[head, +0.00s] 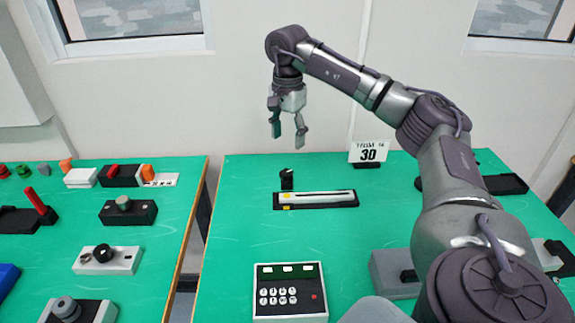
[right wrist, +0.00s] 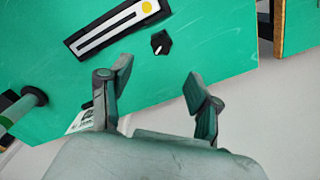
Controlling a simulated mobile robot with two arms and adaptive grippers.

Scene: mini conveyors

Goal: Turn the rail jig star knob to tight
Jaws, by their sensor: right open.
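The rail jig (head: 336,199) is a black base with a white rail on the right green table; it also shows in the right wrist view (right wrist: 98,40). A yellow spot marks one end of the rail. The small black star knob (head: 287,179) stands beside that end, and in the right wrist view the knob (right wrist: 160,43) shows a white mark. My right gripper (head: 288,134) is open and empty, raised above and behind the knob, apart from it. In the right wrist view its fingers (right wrist: 158,80) are spread below the knob in the picture. My left gripper is out of view.
A sign reading 30 (head: 368,152) stands at the table's back. A keypad box (head: 290,312) is at the front, and a grey block (head: 393,276) sits to the right. A gap separates the left table (head: 172,235) with several fixtures.

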